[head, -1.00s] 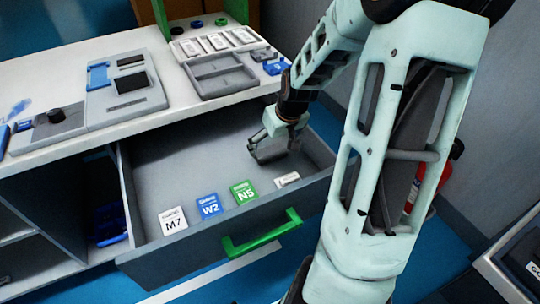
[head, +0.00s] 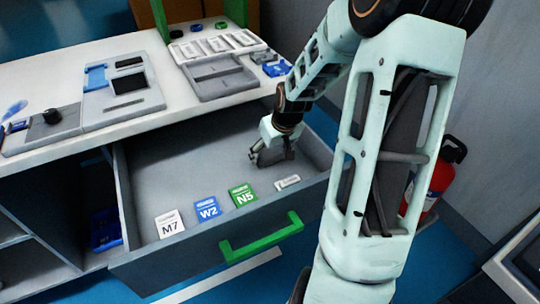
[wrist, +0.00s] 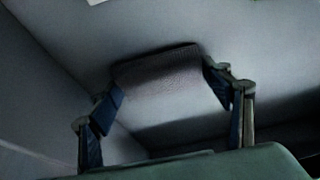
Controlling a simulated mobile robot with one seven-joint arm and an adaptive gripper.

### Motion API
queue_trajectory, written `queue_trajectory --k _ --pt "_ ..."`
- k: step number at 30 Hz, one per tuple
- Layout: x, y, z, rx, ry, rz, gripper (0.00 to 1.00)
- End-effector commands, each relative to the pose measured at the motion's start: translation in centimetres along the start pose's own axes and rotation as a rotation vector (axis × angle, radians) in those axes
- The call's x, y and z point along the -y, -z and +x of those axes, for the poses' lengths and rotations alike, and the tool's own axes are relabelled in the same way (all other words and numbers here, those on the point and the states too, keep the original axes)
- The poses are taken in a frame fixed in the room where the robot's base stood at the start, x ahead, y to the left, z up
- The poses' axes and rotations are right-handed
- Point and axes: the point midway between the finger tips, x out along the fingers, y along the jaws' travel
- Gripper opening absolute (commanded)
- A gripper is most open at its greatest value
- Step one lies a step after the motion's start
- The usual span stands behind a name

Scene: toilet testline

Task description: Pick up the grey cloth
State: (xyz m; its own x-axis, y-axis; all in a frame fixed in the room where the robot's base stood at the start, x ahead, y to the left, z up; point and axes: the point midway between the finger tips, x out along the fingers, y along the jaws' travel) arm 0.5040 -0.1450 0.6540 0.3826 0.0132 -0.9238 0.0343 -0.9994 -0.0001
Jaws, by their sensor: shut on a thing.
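The grey cloth (wrist: 158,72) is a dark, textured piece between my fingers in the wrist view. My gripper (wrist: 165,90) is shut on it, with one finger at each side edge. In the head view my gripper (head: 264,156) is inside the open drawer (head: 165,180), towards its right end. The cloth is hard to tell from the dark fingers there. I cannot tell whether the cloth touches the drawer floor.
Tiles marked M7 (head: 170,224), W2 (head: 207,209) and N5 (head: 242,196) and a small white label (head: 288,183) lie along the drawer's front. A green handle (head: 262,238) is on the front. A grey tray (head: 222,76) is on the countertop. A fire extinguisher (head: 440,178) stands right.

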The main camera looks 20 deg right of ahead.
Motion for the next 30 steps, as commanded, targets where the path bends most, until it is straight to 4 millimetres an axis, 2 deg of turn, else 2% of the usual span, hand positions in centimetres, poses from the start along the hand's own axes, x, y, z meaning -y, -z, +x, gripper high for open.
queue_trajectory --k 8,13,16,23,24,30 --pt "0.0 0.2 -0.5 0.0 0.0 0.0 0.55" --pt "-0.1 0.8 -2.0 0.0 -0.001 0.0 0.55" --pt "0.0 1.5 -3.6 -0.002 -0.002 0.001 0.55" --pt "2.8 0.6 -9.7 -0.002 -0.005 -0.001 0.55" --pt "3.4 0.3 -10.7 -0.001 -0.005 -0.001 0.55" --pt "6.8 -2.3 -13.9 0.001 -0.003 -0.001 0.55"
